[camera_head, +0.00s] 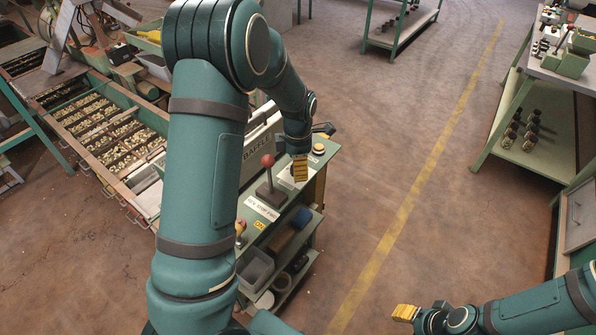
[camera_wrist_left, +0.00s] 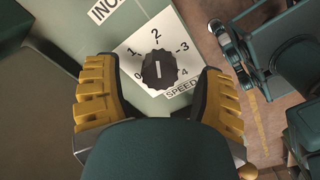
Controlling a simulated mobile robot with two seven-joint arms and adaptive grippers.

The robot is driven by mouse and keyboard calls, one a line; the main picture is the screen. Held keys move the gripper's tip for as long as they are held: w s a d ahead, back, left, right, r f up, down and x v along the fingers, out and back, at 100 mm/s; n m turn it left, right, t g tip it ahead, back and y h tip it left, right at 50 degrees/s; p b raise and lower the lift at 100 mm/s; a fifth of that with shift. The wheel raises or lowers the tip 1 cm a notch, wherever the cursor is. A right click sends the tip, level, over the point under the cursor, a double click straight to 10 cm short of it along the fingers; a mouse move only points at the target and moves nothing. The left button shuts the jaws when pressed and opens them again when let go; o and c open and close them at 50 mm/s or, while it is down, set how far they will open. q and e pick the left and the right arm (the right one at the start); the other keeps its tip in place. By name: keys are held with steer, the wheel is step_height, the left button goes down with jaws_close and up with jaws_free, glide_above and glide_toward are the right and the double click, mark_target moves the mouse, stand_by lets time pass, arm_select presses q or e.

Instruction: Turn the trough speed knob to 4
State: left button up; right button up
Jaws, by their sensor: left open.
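The speed knob (camera_wrist_left: 158,70) is black and ribbed, on a white dial plate (camera_wrist_left: 127,47) numbered 0 to 4 and marked SPEED. Its short white mark lies roughly upright in the left wrist view, in line with the 2. My left gripper (camera_wrist_left: 155,98) is open, its yellow fingers either side of the knob with visible gaps. In the head view my left gripper (camera_head: 300,168) is over the green console top (camera_head: 320,165), and the knob cannot be made out there. My right gripper (camera_head: 405,313) is at the lower right, away from the console; its jaw opening is unclear.
A red-ball lever (camera_head: 268,160) stands on the console beside my left gripper. A yellow button (camera_head: 319,148) is at the console's far end. A trough of nuts (camera_head: 105,130) is at left, and a green workbench (camera_head: 540,85) at right. The floor between is clear.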

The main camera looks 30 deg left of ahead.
arm_select(q)
steer(key=shift+f, duration=0.95)
steer(key=c, duration=1.2)
